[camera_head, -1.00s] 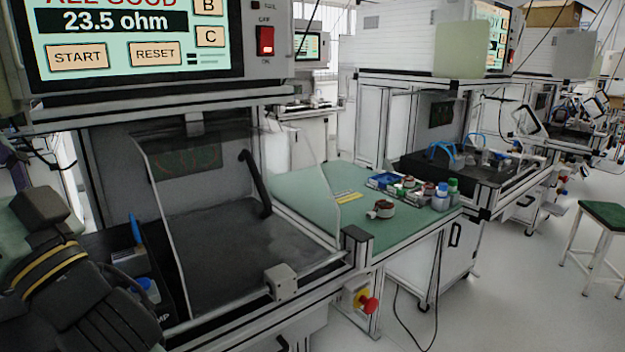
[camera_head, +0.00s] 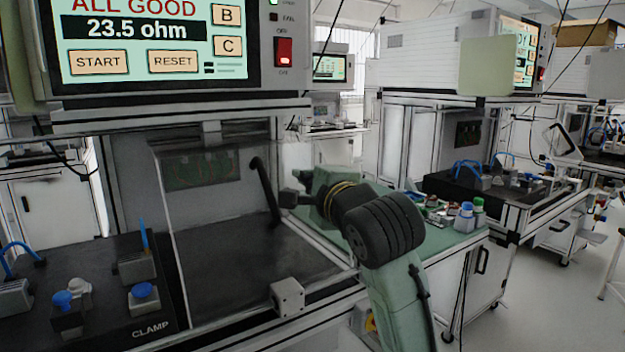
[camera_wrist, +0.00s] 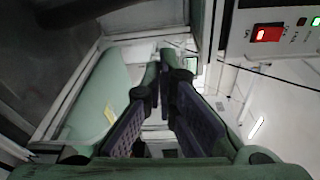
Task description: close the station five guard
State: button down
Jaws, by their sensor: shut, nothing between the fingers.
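The guard is a clear panel (camera_head: 215,215) with thin pale edges at the near test station in the head view; I cannot tell exactly how far it stands open. A black curved bar (camera_head: 266,188) shows at its right side. No station number is readable. My gripper (camera_head: 288,199) is at the right of the guard, its fingers pointing left towards the black bar, with a small gap showing in the picture. In the wrist view my gripper (camera_wrist: 164,62) has its two fingers together at the tips with nothing between them.
A black clamp fixture (camera_head: 95,300) with blue-capped parts lies at the left. A grey block (camera_head: 287,297) sits on the front rail. A screen (camera_head: 150,45) and red switch (camera_head: 284,52) are above. A green bench (camera_head: 455,238) with bottles stands behind my arm.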

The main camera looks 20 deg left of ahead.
aim_at(289, 166)
jog(key=p+x, duration=0.1)
jog(key=x, duration=0.4)
jog(key=shift+a+r, duration=0.1)
jog(key=shift+a, duration=0.15)
jog(key=shift+s+a+r+p, duration=0.15)
jog(key=shift+s+a, duration=0.1)
jog(key=shift+s, duration=0.35)
jog(key=shift+s+a+r+p, duration=0.15)
jog(key=shift+s+a, duration=0.1)
jog(key=shift+s, duration=0.35)
jog(key=shift+s+a+f, duration=0.15)
jog(key=shift+s+a, duration=0.15)
jog(key=shift+s, duration=0.2)
jog(key=shift+s+a, duration=0.1)
